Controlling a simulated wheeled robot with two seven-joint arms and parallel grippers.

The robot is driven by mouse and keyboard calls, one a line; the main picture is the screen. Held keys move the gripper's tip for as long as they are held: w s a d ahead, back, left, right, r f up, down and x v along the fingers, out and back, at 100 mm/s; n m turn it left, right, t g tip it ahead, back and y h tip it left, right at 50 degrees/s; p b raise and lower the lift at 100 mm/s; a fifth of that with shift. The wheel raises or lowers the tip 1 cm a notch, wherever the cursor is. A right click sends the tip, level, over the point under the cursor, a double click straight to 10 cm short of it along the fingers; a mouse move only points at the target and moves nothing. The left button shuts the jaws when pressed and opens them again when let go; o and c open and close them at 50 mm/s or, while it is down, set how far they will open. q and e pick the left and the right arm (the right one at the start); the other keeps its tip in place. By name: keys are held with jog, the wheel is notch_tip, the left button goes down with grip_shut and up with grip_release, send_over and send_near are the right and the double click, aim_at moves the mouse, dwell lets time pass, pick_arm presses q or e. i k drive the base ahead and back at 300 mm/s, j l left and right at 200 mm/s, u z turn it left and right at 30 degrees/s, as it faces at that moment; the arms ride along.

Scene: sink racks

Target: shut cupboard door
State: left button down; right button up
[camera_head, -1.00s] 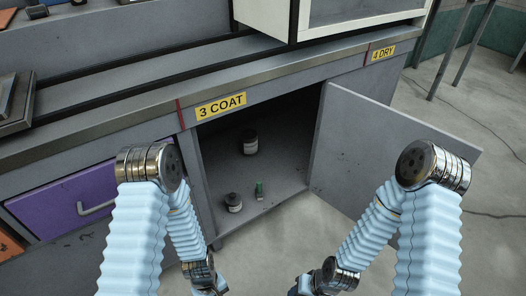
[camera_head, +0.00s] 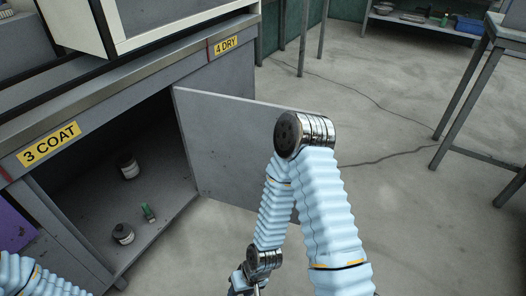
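The grey cupboard door (camera_head: 228,150) stands wide open, hinged at the right side of the opening below the "4 DRY" label and swung out over the floor. The cupboard (camera_head: 85,165) under the "3 COAT" label is open, with its inside showing. My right arm rises in front of the door and covers part of its right end and lower edge. Its wrist (camera_head: 250,282) is at the bottom edge, and the gripper fingers cannot be made out. My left arm shows only as a sleeve at the lower left; its gripper is out of view.
Inside the cupboard are a dark jar with a pale label (camera_head: 129,167), a smaller dark jar (camera_head: 123,234) and a green item (camera_head: 148,212). A metal table (camera_head: 490,60) stands at the right. The concrete floor (camera_head: 400,220) right of the door is clear, apart from cables.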

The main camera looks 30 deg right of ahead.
aim_at(229, 140)
jog(key=l+u, duration=0.2)
jog(key=l, duration=0.2)
jog(key=l+u, duration=0.15)
jog(key=l, duration=0.3)
jog(key=l+u, duration=0.2)
jog(key=l, duration=0.2)
jog(key=l+u, duration=0.2)
jog(key=l, duration=0.25)
jog(key=k+l+u, duration=0.15)
jog(key=l, duration=0.2)
jog(key=k+l+u, duration=0.2)
jog(key=l, duration=0.2)
jog(key=l+u, duration=0.2)
jog(key=l, duration=0.2)
jog(key=k+l+u, duration=0.15)
jog(key=l, duration=0.2)
jog(key=l+u, duration=0.3)
jog(key=l, duration=0.55)
jog(key=k+l+u, duration=0.1)
jog(key=l+u, duration=0.2)
jog(key=l, duration=0.55)
jog(key=k+u, duration=0.2)
